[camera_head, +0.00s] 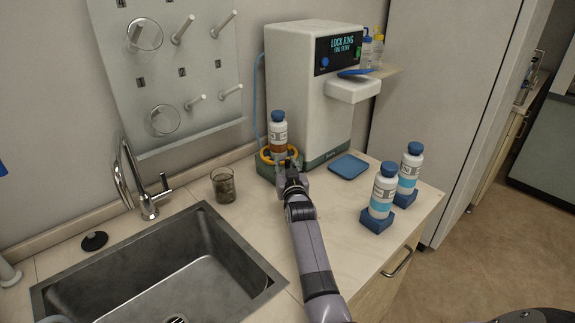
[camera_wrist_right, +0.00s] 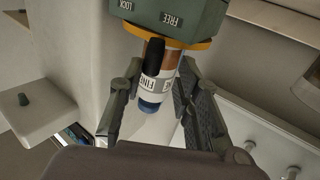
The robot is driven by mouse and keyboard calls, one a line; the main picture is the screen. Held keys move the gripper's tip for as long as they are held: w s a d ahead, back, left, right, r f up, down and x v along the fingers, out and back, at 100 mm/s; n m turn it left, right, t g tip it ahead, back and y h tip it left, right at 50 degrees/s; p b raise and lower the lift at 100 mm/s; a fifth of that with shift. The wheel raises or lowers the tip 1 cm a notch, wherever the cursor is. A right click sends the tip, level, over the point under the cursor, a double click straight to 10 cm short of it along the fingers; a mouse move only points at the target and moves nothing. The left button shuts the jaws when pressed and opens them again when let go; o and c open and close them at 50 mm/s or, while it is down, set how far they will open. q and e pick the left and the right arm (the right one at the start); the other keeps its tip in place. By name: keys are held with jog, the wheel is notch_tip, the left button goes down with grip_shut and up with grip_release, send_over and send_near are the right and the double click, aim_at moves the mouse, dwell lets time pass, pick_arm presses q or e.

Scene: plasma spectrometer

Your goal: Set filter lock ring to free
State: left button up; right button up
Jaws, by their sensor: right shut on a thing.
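The orange lock ring (camera_head: 267,154) sits around the foot of a blue-capped bottle (camera_head: 278,135) on the green base at the front left of the white spectrometer (camera_head: 310,85). In the right wrist view the ring (camera_wrist_right: 196,45) shows below the words LOCK and FREE on the base (camera_wrist_right: 150,12). A black handle (camera_wrist_right: 153,56) stands out from the ring, between the two words. My right gripper (camera_head: 288,170) is at the ring's front, its fingers either side of the handle and bottle; the finger contact is partly hidden. My left gripper is out of view.
Two blue-capped bottles stand in blue holders (camera_head: 376,218) at the right. A blue pad (camera_head: 348,166) lies before the spectrometer. A glass beaker (camera_head: 223,186) and the sink (camera_head: 160,270) are at the left. The screen (camera_head: 343,48) reads LOCK RING, FINE FILTER.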

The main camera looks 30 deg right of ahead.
jog(key=shift+a, duration=0.15)
jog(key=shift+s+a+f, duration=0.15)
jog(key=shift+s+f, duration=0.1)
jog(key=shift+s, duration=0.2)
jog(key=v, duration=1.1)
jog(key=shift+r, duration=0.25)
